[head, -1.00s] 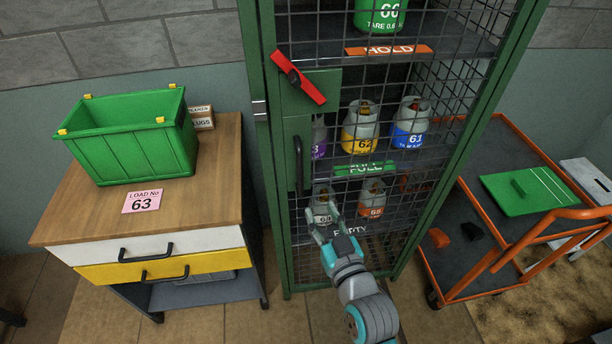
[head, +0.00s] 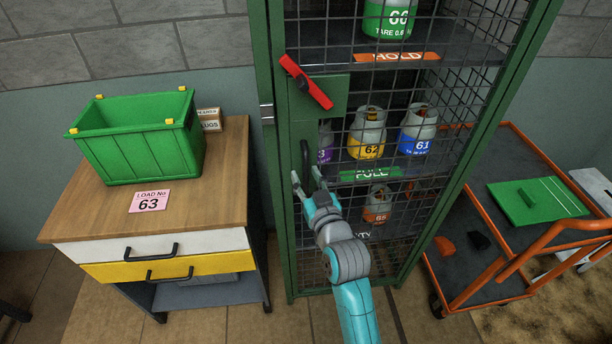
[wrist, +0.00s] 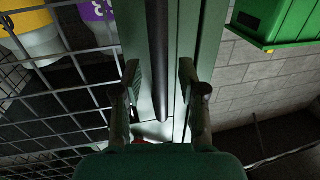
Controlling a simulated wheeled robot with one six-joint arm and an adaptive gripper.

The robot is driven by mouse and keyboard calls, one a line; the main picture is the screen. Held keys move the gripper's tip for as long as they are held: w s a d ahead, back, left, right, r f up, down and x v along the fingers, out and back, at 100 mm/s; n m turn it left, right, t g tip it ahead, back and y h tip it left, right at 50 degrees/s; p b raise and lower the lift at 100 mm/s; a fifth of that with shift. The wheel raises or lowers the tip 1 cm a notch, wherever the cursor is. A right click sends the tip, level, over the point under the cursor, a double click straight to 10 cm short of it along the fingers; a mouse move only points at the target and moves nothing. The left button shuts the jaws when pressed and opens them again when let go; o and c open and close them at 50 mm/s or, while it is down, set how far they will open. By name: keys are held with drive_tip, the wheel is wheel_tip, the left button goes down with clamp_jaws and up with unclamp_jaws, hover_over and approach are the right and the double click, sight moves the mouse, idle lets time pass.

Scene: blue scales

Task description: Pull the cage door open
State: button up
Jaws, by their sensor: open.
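The cage door (head: 296,240) is a tall green frame with wire mesh, and it looks closed. Its black vertical handle (head: 305,158) is on the left side of the door, below a red lever (head: 306,81) that sits tilted on a green plate. My gripper (head: 308,176) is open at the lower part of the handle. In the wrist view, the black handle (wrist: 158,60) runs down between the two open fingers of my gripper (wrist: 160,90), with a gap on each side. The handle's lower end shows between the fingers. I cannot tell whether anything touches.
Numbered cylinders, such as a yellow-banded one (head: 366,133) and a blue-banded one (head: 417,130), stand on shelves behind the mesh. A wooden-topped cabinet (head: 220,190) with a green bin (head: 140,150) is at left. An orange-framed cart (head: 470,282) stands at right.

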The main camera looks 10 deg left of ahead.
drive_tip(key=shift+w+a, duration=0.2)
drive_tip(key=shift+w, duration=0.15)
drive_tip(key=shift+c, duration=0.2)
clamp_jaws()
drive_tip(key=shift+s, duration=0.1)
